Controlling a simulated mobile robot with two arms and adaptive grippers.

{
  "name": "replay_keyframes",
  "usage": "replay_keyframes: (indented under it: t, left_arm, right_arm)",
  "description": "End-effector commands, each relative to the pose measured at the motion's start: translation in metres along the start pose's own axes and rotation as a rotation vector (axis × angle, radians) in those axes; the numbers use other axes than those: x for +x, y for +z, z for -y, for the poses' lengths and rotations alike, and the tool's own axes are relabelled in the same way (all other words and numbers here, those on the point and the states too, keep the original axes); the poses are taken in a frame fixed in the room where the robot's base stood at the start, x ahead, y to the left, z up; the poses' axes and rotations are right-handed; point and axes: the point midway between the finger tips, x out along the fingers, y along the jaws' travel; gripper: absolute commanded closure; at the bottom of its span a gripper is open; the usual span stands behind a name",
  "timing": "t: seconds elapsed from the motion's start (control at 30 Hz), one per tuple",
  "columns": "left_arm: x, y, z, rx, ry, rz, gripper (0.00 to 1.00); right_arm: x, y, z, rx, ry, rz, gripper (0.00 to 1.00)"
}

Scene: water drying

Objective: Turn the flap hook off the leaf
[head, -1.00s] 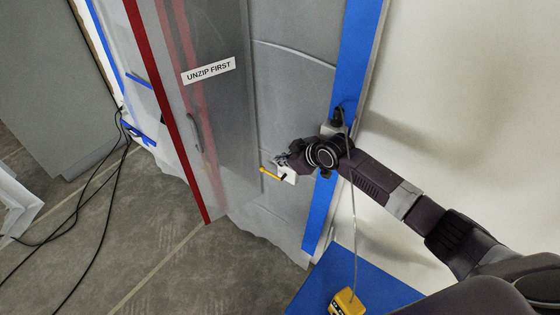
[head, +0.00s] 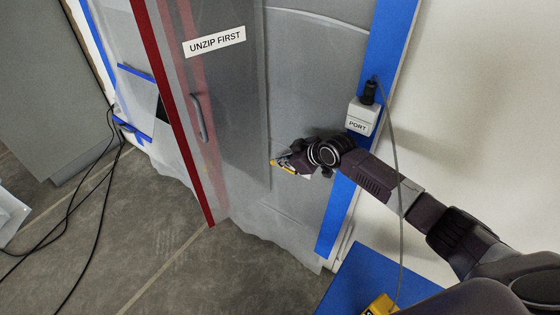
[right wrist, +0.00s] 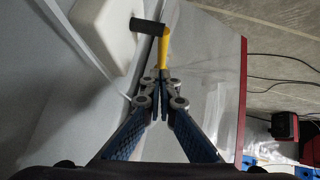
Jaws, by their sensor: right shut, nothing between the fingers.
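The flap hook is a yellow lever (right wrist: 165,48) with a black end (right wrist: 148,27), beside a white block (right wrist: 105,32) in the right wrist view. In the head view the yellow hook (head: 288,168) is partly hidden by my right gripper (head: 283,160), near the grey leaf's right edge. The leaf (head: 235,130) is translucent and bears an "UNZIP FIRST" label (head: 214,42). In the right wrist view my right gripper (right wrist: 161,78) is shut and empty, its tips close to the lever's near end; I cannot tell whether they touch. My left gripper is out of view.
A white PORT box (head: 362,117) with a black plug and grey cable sits on the blue tape right of the leaf. A handle (head: 199,117) is on the leaf. Black cables (head: 75,210) lie on the floor at left. A yellow device (head: 380,305) is at the bottom.

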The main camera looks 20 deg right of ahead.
Motion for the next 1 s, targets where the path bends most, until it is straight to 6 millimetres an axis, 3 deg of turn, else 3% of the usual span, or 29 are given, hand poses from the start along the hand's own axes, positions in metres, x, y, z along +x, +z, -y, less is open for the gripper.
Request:
replay_keyframes:
  t: [1.0]
  left_arm:
    - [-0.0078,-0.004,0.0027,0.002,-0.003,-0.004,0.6]
  right_arm:
    - [0.0042,0.004,-0.0019,-0.014,-0.014,0.093,1.0]
